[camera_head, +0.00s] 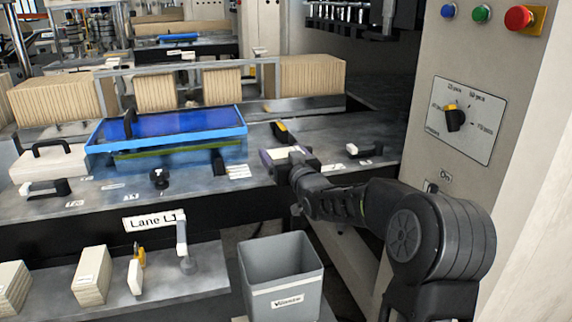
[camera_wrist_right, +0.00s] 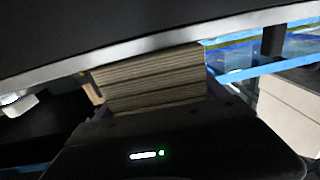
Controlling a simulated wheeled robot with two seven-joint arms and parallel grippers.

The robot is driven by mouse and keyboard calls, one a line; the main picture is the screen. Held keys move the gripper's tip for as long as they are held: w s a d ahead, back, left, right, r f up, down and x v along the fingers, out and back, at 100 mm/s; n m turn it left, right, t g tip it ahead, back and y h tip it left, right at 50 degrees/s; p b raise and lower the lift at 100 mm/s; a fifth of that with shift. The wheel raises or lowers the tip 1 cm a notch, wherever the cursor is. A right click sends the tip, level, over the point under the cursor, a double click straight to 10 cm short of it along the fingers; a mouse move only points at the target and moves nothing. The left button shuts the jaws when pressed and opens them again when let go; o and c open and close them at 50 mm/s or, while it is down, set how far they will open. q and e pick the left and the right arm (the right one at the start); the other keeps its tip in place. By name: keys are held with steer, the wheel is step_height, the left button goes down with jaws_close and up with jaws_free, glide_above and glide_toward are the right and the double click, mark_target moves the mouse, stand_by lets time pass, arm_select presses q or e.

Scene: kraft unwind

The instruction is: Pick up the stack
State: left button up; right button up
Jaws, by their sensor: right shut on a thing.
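Light-brown layered kraft stacks stand in a row behind a metal rail, one at the right (camera_head: 312,76). My left gripper is not in view.
A blue tray (camera_head: 92,140) lies left of my right gripper. A white block with a black handle (camera_head: 50,166) is at the far left. A grey bin (camera_head: 283,262) stands below the table. Smaller brown stacks (camera_head: 90,276) sit on a lower shelf. A control panel (camera_head: 466,118) rises at the right.

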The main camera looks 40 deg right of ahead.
steer(key=c, duration=0.7)
step_height(320, 180, up, 10)
steer(key=shift+r+b, duration=0.1)
steer(key=shift+b, duration=0.2)
stand_by(0.5)
